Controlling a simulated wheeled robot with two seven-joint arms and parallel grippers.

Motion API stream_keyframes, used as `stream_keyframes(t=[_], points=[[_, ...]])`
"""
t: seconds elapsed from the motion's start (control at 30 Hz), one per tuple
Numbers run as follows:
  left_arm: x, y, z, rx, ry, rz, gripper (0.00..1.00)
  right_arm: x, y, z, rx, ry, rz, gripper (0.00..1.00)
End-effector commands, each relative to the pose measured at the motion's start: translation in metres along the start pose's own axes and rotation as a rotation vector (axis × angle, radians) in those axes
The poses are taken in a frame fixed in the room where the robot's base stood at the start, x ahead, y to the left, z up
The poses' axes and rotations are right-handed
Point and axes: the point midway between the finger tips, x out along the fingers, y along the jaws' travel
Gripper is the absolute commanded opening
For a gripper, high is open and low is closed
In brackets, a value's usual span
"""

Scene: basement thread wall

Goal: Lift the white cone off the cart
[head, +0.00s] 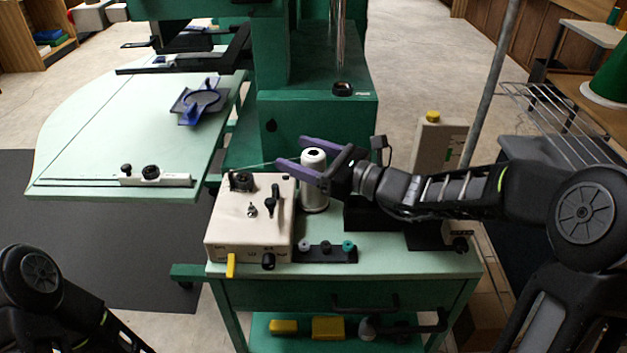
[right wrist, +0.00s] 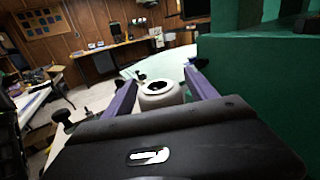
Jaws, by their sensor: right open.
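The white cone (head: 314,196) stands upright on the green cart (head: 405,262), just right of the cream box. My right gripper (head: 282,167) reaches in from the right at the height of the cone's upper part. Its purple fingers are open, one on each side of the cone. In the right wrist view the top of the cone (right wrist: 160,90) shows between the two spread fingers (right wrist: 157,88), with gaps beside it. My left arm shows at the lower left of the head view; its gripper is out of the picture.
A cream box (head: 250,225) with knobs stands close left of the cone. A black strip with small knobs (head: 326,252) lies in front. A green machine (head: 318,130) rises behind. A pale green table (head: 120,130) is at the left. A tilted grey pole (head: 490,85) stands at the right.

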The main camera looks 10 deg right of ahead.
Motion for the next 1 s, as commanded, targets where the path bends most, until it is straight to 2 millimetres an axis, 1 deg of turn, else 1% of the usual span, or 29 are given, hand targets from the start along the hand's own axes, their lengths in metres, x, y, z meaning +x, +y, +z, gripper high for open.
stream_keyframes(t=[0.5, 1.0], points=[[0.0, 0.0, 0.0, 0.0, 0.0, 0.0, 0.36, -0.0006, 0.0, 0.0002, 0.0, 0.0, 0.0, 0.66], [0.0, 0.0, 0.0, 0.0, 0.0, 0.0, 0.36, -0.0006, -0.0001, 0.0002, 0.0, 0.0, 0.0, 0.25]])
